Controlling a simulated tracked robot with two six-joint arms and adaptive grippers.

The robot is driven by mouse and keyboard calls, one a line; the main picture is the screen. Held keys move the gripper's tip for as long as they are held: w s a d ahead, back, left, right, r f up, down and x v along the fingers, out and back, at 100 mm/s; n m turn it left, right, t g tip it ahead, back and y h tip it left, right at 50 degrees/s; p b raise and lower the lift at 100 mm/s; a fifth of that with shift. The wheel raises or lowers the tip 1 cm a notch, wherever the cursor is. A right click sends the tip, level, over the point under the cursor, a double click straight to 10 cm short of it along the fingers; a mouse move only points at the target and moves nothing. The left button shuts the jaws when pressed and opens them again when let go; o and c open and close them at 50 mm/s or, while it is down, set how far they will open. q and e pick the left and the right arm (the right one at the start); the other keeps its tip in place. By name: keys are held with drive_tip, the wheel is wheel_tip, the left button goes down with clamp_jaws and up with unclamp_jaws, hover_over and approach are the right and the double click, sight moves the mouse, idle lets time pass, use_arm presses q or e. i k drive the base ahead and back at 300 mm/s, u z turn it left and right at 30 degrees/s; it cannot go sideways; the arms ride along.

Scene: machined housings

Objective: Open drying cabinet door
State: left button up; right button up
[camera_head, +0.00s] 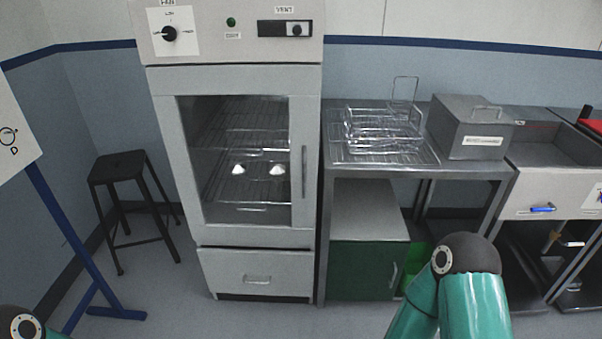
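The drying cabinet (232,236) stands left of the middle, grey and upright. Its door (170,160) has a large glass window and looks shut. A vertical bar handle (304,171) sits on the door's right side. Through the glass I see wire shelves and two small white items (277,170). Part of my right arm, in teal, shows at the lower right, and a bit of my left arm shows at the lower left corner. Neither gripper is in view, and nothing of mine touches the door.
A black stool (120,165) and a blue stand (85,265) are at the left. A steel table (440,172) with wire baskets (382,128) and a lidded metal box (466,135) adjoins the cabinet's right side. The floor before the cabinet looks clear.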

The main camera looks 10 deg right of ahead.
sight(301, 82)
drive_tip(key=z, duration=0.05)
drive_tip(key=i, duration=0.9)
drive_tip(key=u, duration=0.2)
drive_tip(key=k, duration=0.9)
drive_tip(key=z, duration=0.15)
drive_tip(key=i, duration=0.9)
drive_tip(key=u, duration=0.05)
